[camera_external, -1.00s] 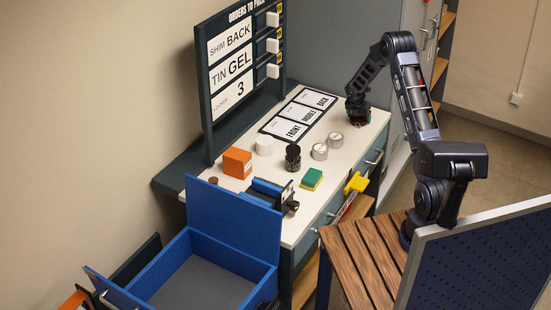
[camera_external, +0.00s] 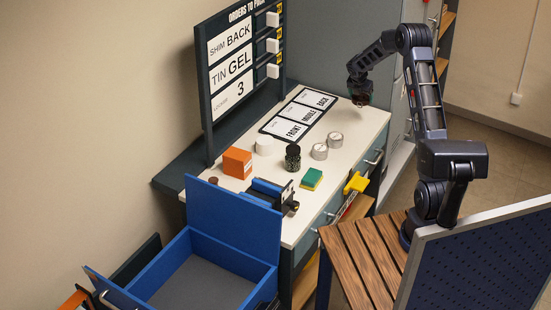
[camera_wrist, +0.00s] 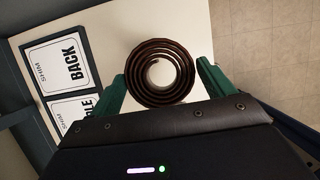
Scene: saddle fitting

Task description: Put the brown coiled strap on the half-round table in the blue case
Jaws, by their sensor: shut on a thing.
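The brown coiled strap (camera_wrist: 184,74) is a round spiral with an open middle. In the wrist view it sits between the green fingers of my gripper (camera_wrist: 160,76), which is shut on it. In the external view my gripper (camera_external: 360,98) is just above the far right end of the white bench top; the strap is small and dark there. The blue case (camera_external: 163,266) stands open at the lower left, far from my gripper. Its lid is up and its visible grey floor is bare. I cannot make out a half-round table.
The white bench (camera_external: 345,135) holds a label mat (camera_external: 299,114), two silver tins (camera_external: 320,151), a black stack (camera_external: 293,157), an orange box (camera_external: 237,163), a green-yellow sponge (camera_external: 312,178) and a blue-black device (camera_external: 275,193). An order board (camera_external: 231,65) stands behind. A slatted table (camera_external: 358,262) is in front.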

